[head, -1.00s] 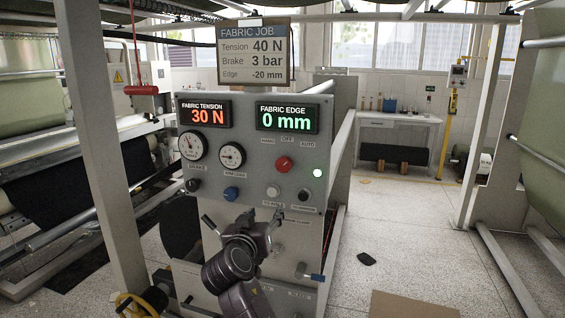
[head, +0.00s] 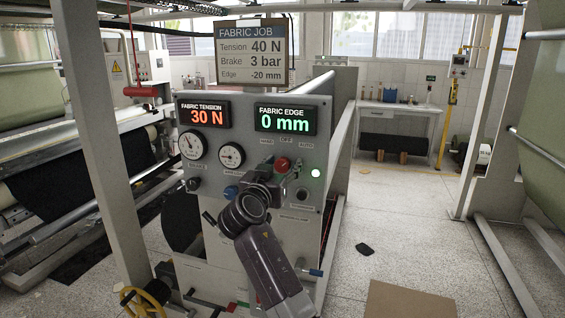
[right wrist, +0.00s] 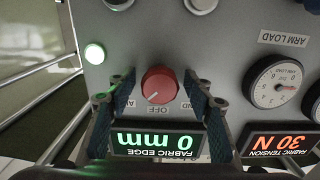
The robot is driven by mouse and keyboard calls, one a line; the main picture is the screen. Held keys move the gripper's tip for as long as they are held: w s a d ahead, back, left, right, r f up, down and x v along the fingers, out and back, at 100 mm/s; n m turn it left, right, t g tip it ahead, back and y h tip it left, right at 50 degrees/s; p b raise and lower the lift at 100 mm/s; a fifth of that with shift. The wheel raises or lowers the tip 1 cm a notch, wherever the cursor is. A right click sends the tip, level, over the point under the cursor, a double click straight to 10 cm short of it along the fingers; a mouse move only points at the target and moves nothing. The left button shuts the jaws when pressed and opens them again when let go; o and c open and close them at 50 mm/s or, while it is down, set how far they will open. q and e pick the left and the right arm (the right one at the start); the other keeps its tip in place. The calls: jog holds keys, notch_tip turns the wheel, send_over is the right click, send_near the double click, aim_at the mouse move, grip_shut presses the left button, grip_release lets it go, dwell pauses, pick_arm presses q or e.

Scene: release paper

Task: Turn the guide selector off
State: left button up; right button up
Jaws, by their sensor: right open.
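The guide selector is a red round knob (head: 283,164) on the grey control panel (head: 316,230), below the fabric edge display, with HAND, OFF and AUTO labels above it. In the upside-down right wrist view the knob (right wrist: 159,84) shows a pale mark pointing down-left, to the AUTO side of OFF. My right gripper (head: 281,171) is in front of the panel at the knob. Its open fingers (right wrist: 158,88) stand on either side of the knob, with visible gaps; depth to it is hard to tell. My left gripper is not in view.
The fabric edge display (head: 286,119) reads 0 mm and the tension display (head: 203,113) 30 N. A lit green lamp (head: 316,173) is right of the selector. A job sign (head: 251,52) stands above.

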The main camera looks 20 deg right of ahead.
jog(key=shift+f, duration=0.1)
jog(key=c, duration=1.2)
jog(key=shift+o, duration=0.2)
jog(key=shift+n, duration=0.4)
jog(key=shift+n+b, duration=0.35)
jog(key=shift+n, duration=1.05)
jog(key=n, duration=0.5)
jog(key=shift+p, duration=0.3)
